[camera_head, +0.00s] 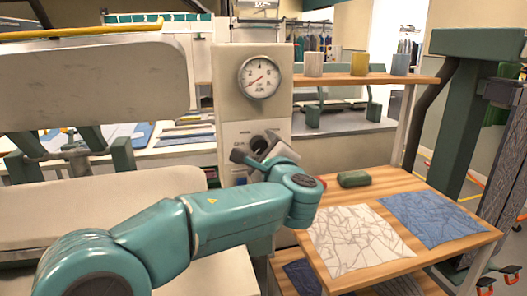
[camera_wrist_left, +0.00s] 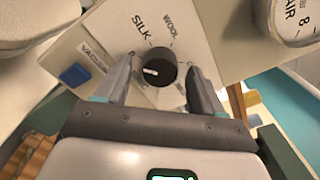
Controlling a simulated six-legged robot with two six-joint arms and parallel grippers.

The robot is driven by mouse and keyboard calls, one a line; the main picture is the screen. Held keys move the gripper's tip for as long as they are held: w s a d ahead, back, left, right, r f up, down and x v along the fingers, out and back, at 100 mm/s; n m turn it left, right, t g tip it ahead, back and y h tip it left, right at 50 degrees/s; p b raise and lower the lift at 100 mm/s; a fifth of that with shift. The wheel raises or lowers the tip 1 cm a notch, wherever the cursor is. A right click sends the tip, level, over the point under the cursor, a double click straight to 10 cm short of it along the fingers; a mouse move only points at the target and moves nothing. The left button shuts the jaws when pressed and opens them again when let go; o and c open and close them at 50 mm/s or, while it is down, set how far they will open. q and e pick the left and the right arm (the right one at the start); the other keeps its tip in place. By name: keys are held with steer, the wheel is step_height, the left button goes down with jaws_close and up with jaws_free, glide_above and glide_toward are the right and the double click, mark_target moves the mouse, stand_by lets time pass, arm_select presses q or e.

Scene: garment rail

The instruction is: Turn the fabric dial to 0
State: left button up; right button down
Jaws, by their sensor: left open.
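The fabric dial (camera_wrist_left: 157,64) is a round black knob on a pale control panel (camera_wrist_left: 108,38). SILK and WOOL are printed along its upper side in the left wrist view. Its white mark lies on the lower left of the knob. Lettering near the fingers is partly hidden, and I cannot read a 0. My left gripper (camera_wrist_left: 160,61) is open, with one finger on each side of the knob; contact is unclear. In the head view the left gripper (camera_head: 255,153) is at the panel, partly covering the dial (camera_head: 258,142). My right gripper is out of view.
A round gauge (camera_head: 259,77) sits above the dial. A blue switch (camera_wrist_left: 74,75) is beside it, near a VAC label. A wooden table (camera_head: 452,232) at right holds white cloth (camera_head: 358,237), blue cloth (camera_head: 432,219) and a green block (camera_head: 353,179).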

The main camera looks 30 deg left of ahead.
arm_select(q)
steer(key=b+v, duration=0.1)
steer(key=v, duration=1.5)
steer(key=shift+d, duration=0.15)
